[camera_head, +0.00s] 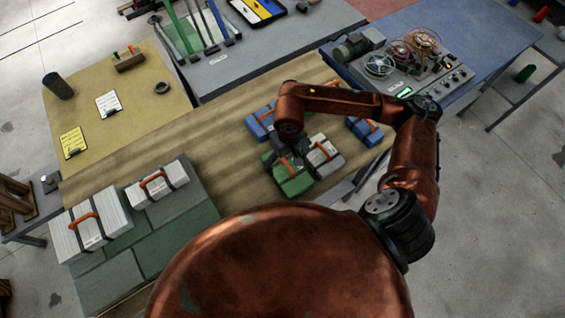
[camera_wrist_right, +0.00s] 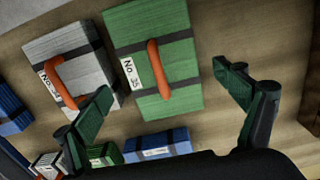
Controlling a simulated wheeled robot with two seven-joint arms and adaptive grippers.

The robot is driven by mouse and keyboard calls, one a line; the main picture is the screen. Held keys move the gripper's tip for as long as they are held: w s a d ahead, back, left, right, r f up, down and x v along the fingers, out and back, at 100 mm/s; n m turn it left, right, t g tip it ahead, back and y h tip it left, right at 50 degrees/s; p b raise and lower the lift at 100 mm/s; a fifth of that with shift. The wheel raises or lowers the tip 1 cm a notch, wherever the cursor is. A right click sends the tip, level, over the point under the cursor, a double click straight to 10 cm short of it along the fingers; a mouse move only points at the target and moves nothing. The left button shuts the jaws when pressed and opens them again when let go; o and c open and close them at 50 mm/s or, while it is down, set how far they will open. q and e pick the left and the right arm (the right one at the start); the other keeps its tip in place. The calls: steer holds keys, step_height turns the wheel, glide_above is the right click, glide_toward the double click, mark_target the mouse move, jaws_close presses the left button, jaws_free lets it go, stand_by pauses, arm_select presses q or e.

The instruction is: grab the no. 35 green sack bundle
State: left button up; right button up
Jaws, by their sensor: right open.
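In the head view this green bundle (camera_head: 294,185) lies on the wooden table, partly under my right gripper. My right gripper (camera_head: 285,157) points down over it. In the right wrist view the right gripper (camera_wrist_right: 165,95) is open and empty, its fingers spread to either side of the orange handle, apart from it. The left finger overlaps the edge of the white bundle beside it. My left gripper is not in view.
A white bundle (camera_head: 325,158) lies right beside the green one. Blue bundles (camera_head: 260,124) (camera_head: 370,134) lie close by. A smaller-looking green bundle (camera_wrist_right: 104,154) shows low in the wrist view. Larger white bundles (camera_head: 92,222) stand at left. The table's middle-left is clear.

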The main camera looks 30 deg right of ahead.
mark_target(287, 170)
step_height(287, 170, down, 4)
steer(key=shift+s+r+p, duration=0.1)
steer(key=shift+r+p, duration=0.05)
steer(key=shift+p, duration=0.2)
step_height(287, 170, down, 2)
steer(key=shift+f, duration=0.25)
steer(key=shift+w+f, duration=0.2)
steer(key=shift+f, duration=0.3)
steer(key=c, duration=1.1)
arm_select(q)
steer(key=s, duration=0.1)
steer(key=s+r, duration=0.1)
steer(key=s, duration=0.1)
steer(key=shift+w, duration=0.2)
arm_select(e)
steer(key=shift+r, duration=0.15)
